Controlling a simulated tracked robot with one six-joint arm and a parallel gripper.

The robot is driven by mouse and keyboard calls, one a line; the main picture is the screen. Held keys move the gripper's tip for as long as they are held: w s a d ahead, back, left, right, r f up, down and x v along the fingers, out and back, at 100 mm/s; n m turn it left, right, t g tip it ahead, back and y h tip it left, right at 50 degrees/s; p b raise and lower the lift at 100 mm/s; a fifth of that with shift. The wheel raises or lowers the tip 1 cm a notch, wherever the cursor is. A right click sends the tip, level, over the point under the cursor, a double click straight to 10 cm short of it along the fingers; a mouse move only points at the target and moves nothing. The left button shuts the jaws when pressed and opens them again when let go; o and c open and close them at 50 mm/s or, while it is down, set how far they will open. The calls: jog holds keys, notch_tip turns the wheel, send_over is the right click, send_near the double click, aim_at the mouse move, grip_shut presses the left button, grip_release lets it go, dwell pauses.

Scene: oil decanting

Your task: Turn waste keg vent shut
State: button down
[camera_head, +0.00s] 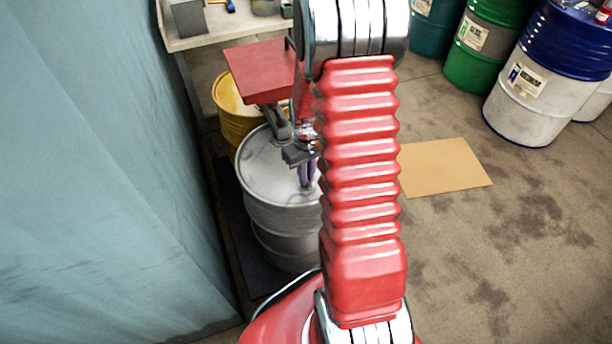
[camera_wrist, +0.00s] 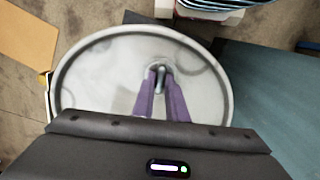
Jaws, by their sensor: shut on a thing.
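The waste keg appears to be the grey metal drum (camera_head: 284,226), standing upright left of my arm in the head view. Its round lid (camera_wrist: 100,80) fills the middle of the wrist view. The vent (camera_wrist: 161,75) is a small grey handle on a round fitting near the lid's far edge. My gripper (camera_wrist: 161,80) has its two purple fingers closed on the vent from both sides. In the head view my gripper (camera_head: 306,178) points down at the lid, and my arm partly hides the drum's right side.
A yellow drum (camera_head: 237,115) stands directly behind the grey one. A teal wall or curtain (camera_head: 90,180) is close on the left. A flat cardboard sheet (camera_head: 442,166) lies on the floor at right. Green (camera_head: 485,50) and blue-white (camera_head: 540,90) drums stand at back right.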

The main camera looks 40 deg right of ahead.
jog(key=shift+w+m, duration=0.1)
jog(key=shift+m, duration=1)
jog(key=c, duration=1.8)
grip_release()
jog(key=shift+o, duration=0.2)
notch_tip(320, 180, up, 14)
jog(key=shift+f, duration=0.15)
